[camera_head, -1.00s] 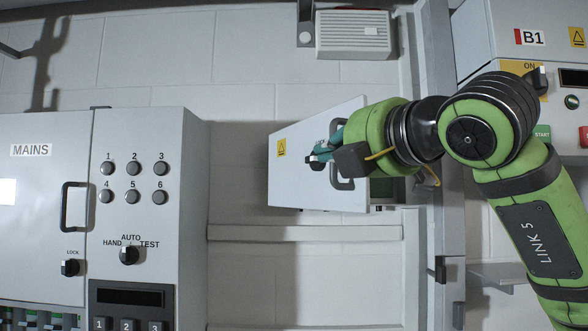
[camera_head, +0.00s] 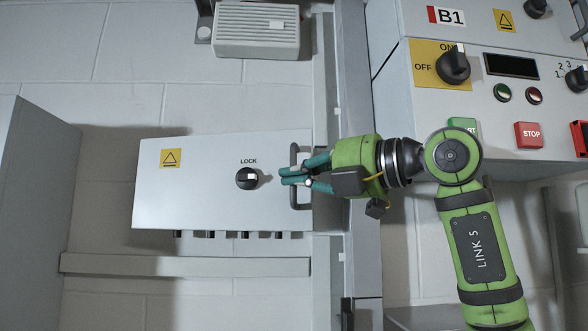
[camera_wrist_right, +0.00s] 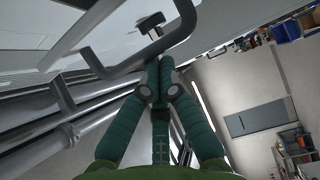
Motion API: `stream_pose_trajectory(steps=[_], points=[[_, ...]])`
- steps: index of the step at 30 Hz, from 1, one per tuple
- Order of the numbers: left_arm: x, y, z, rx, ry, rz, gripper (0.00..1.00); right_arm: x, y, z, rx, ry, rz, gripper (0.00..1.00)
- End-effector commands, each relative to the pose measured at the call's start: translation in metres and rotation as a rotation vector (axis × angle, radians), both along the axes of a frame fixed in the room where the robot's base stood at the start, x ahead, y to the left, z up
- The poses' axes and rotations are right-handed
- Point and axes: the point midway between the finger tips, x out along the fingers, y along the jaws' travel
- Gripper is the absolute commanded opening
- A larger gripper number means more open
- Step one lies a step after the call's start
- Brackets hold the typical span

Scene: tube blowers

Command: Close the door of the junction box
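The junction box door (camera_head: 205,190) is a pale grey panel in the middle left of the head view. It lies almost flat over the box; I cannot tell whether a small gap is left at its right edge. It carries a yellow label, a black LOCK knob (camera_head: 247,178) and a grey handle (camera_head: 296,199). My right gripper (camera_head: 284,178) reaches in from the right across the handle, its teal fingers drawn together. In the right wrist view the handle (camera_wrist_right: 98,65) crosses at the fingertips (camera_wrist_right: 160,60); a firm grip on it is not clear. My left gripper is out of view.
A B1 control panel (camera_head: 400,120) with knobs and buttons stands right, beside my arm. A vented grey unit (camera_head: 262,38) is above the box. A grey cabinet side (camera_head: 35,200) stands at far left. A horizontal rail (camera_head: 185,265) runs below. Bare wall lies between.

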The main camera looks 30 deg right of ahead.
Motion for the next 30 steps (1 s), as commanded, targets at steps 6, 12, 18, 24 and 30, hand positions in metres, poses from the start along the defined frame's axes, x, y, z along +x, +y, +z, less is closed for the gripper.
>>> stream_pose_trajectory(steps=[6,12,18,24,30], points=[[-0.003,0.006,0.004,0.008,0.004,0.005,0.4,0.009,-0.008,0.0,0.001,0.001,-0.002,0.0],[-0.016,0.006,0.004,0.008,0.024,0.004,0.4,0.01,-0.01,0.0,0.001,0.001,-0.002,0.0],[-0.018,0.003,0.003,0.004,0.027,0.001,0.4,0.01,-0.009,0.0,0.0,0.0,-0.001,0.0],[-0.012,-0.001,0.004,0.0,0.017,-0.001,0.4,0.007,-0.011,0.0,0.0,-0.001,-0.001,0.0],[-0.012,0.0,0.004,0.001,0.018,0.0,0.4,-0.018,-0.026,0.0,0.0,-0.004,-0.004,0.0]])
